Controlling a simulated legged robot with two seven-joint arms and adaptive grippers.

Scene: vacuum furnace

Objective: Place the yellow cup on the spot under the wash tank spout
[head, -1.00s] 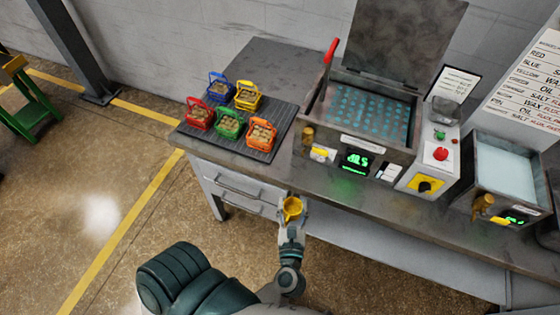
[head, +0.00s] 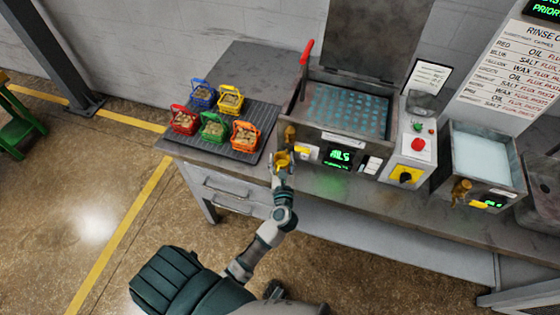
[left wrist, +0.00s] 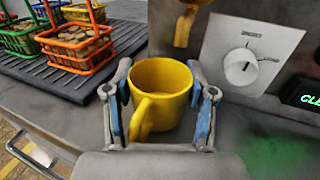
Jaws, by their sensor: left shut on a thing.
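The yellow cup (head: 280,158) is held upright at the front edge of the bench, close to the wash tank (head: 345,108). My left gripper (head: 282,166) is shut on it. In the left wrist view the cup (left wrist: 168,112) sits between the two blue-padded fingers, its handle towards the camera and its inside empty. The brass wash tank spout (head: 290,133) is just behind and above the cup; its lower end (left wrist: 184,27) shows beyond the cup's rim, slightly right. I cannot tell whether the cup's base touches the bench. My right gripper is not in view.
Several coloured baskets of parts stand on a ribbed dark mat (head: 185,146) to the left of the cup. A white dial panel (left wrist: 248,60) is right of the spout. A second tank (head: 482,158) with its own spout (head: 461,191) stands further right.

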